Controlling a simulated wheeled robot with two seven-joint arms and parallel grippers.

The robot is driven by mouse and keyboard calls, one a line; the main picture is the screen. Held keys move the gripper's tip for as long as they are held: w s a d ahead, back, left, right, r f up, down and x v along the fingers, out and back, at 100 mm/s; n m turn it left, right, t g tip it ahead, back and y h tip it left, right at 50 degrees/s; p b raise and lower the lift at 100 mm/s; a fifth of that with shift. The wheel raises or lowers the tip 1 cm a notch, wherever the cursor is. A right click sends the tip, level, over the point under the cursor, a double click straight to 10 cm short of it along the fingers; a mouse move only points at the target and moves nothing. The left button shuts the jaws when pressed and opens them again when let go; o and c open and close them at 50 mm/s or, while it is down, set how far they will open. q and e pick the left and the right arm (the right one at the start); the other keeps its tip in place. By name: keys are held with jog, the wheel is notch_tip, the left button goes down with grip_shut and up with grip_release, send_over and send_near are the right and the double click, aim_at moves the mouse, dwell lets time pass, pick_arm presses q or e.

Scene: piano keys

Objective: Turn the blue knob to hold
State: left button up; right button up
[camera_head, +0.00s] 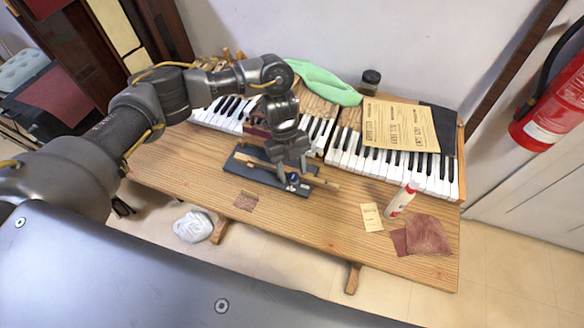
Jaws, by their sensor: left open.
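The blue knob (293,178) is small and sits at the front right part of a dark flat fixture (258,176) on the wooden table. My left gripper (291,168) reaches down over the fixture, with its fingers right at the knob. The fingers are open and partly cover the knob; I cannot tell whether they touch it. The knob's marking and setting are too small to read. My right gripper is out of view.
Piano keys (345,152) line the back of the wooden table (300,228). A yellow printed sheet (398,127), green cloth (325,82) and dark jar (370,80) are behind. A white bottle (401,199) and brown cloth (427,236) lie right. The front middle is mostly clear.

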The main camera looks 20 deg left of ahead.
pick_arm(q)
jog(key=c, duration=1)
jog(key=shift+s+r+n+p, duration=0.1)
jog(key=shift+r+n+p, duration=0.05)
jog(key=shift+n+p, duration=0.8)
jog(key=n+t+p, duration=0.1)
jog(key=n+p, duration=0.2)
jog(key=p, duration=0.1)
jog(key=n+t+h+p, duration=0.1)
jog(key=n+t+p, duration=0.1)
jog(key=n+p, duration=0.2)
jog(key=s+n+t+p, duration=0.1)
jog(key=n+p, duration=0.2)
jog(key=p, duration=0.2)
jog(key=shift+a+n, duration=0.2)
jog(key=shift+n, duration=0.05)
jog(key=n+t+p, duration=0.1)
jog(key=n, duration=0.1)
jog(key=shift+n, duration=0.3)
jog(key=shift+d+f+n+t+y+p, duration=0.15)
jog(key=shift+n+t, duration=0.15)
jog(key=shift+n, duration=0.4)
jog(key=shift+a+f+n+t+y+p, duration=0.15)
jog(key=shift+n+t, duration=0.15)
jog(key=shift+n, duration=0.4)
jog(key=shift+d+r, duration=0.1)
jog(key=o, duration=1)
